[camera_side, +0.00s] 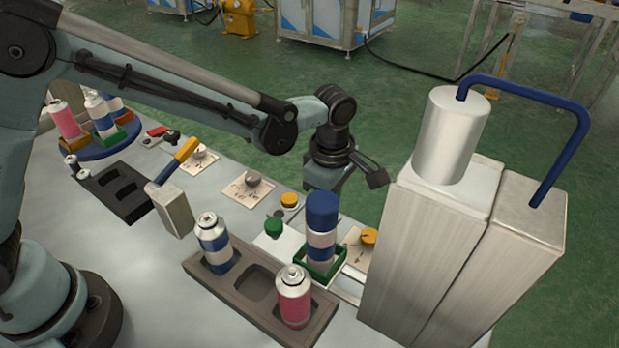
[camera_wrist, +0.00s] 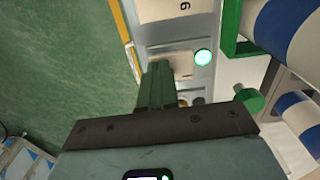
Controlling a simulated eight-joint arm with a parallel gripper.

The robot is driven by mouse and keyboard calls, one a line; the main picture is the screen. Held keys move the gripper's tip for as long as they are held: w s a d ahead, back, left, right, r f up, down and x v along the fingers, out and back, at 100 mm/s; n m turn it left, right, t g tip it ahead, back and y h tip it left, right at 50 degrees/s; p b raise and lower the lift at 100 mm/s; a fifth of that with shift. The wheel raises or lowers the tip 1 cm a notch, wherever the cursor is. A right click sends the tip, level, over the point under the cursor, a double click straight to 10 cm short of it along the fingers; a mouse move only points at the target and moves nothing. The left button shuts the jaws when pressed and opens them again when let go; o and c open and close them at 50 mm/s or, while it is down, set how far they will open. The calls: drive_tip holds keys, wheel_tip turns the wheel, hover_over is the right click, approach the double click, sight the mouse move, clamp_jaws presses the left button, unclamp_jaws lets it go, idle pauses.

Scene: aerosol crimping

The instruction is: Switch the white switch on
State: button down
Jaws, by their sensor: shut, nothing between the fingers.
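My gripper (camera_side: 326,180) hangs over the far side of the bench, behind the blue-capped can; its fingertips are hard to make out there. In the wrist view my gripper (camera_wrist: 158,68) shows dark green fingers, shut and empty, over a pale control panel (camera_wrist: 172,30). A round green light (camera_wrist: 202,57) glows on that panel just right of the fingers. I cannot pick out the white switch clearly; the fingers cover part of the panel, and I cannot tell whether they touch it.
The blue-capped can (camera_side: 321,228) stands in a green holder close to my gripper. A green knob (camera_side: 273,226) and yellow knob (camera_side: 368,236) are nearby. A dark tray (camera_side: 255,284) holds two cans. The tall metal machine (camera_side: 430,250) blocks the right side.

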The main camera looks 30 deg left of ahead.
drive_tip(key=shift+w+f, duration=0.1)
drive_tip(key=shift+f, duration=0.1)
idle(0.3)
drive_tip(key=shift+s+r, duration=0.3)
drive_tip(key=shift+s, duration=0.5)
drive_tip(key=shift+r, duration=0.1)
wheel_tip(320, 180, up, 14)
drive_tip(key=w, duration=0.2)
drive_tip(key=shift+w+f, duration=0.2)
drive_tip(key=shift+w, duration=0.15)
